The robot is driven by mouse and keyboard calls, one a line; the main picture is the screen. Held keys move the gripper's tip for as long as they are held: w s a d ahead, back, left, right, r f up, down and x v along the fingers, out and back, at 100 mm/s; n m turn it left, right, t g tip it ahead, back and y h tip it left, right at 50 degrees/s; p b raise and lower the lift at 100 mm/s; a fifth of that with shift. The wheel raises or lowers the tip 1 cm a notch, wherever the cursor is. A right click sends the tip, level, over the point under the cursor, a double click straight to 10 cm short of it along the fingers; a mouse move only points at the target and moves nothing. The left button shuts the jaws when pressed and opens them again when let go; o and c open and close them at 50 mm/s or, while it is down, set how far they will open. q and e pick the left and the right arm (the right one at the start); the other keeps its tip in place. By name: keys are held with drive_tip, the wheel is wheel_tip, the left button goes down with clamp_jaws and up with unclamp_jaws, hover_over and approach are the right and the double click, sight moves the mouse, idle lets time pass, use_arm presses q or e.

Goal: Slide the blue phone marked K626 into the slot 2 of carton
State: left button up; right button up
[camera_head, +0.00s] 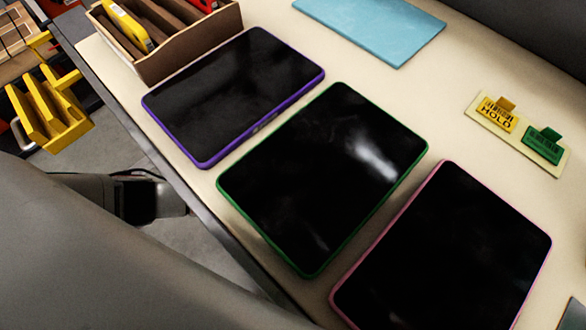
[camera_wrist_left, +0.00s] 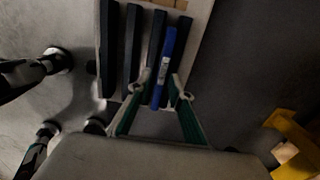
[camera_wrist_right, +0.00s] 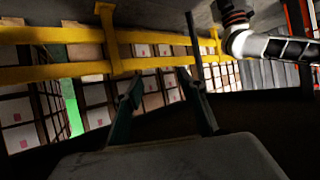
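A brown carton (camera_head: 190,45) with parallel slots stands at the upper left of the table in the head view. A yellow phone (camera_head: 128,25) and a red item (camera_head: 205,4) stand in it. In the left wrist view a narrow blue phone (camera_wrist_left: 163,65) with a pale label is seen edge-on, among dark parallel strips of a slotted holder (camera_wrist_left: 190,40); its marking is unreadable. My left gripper (camera_wrist_left: 162,76) has its fingers on both sides of the blue phone, seemingly with small gaps. My right gripper (camera_wrist_right: 165,85) is open and empty, away from the table.
Purple (camera_head: 233,92), green (camera_head: 322,175) and pink (camera_head: 445,250) framed tablets cover much of the table. A light-blue pad (camera_head: 372,25) lies behind. A tag plate (camera_head: 517,135) is at the right. A yellow rack (camera_head: 48,108) is beyond the left table edge. Yellow rails (camera_wrist_right: 60,70) face my right gripper.

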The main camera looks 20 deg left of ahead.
use_arm(q)
drive_tip(key=shift+w+f+b, duration=0.15)
drive_tip(key=shift+f+b, duration=0.15)
drive_tip(key=shift+f, duration=0.75)
use_arm(e)
drive_tip(key=shift+w+a+r, duration=0.2)
drive_tip(key=shift+a+r, duration=0.1)
drive_tip(key=shift+r, duration=0.05)
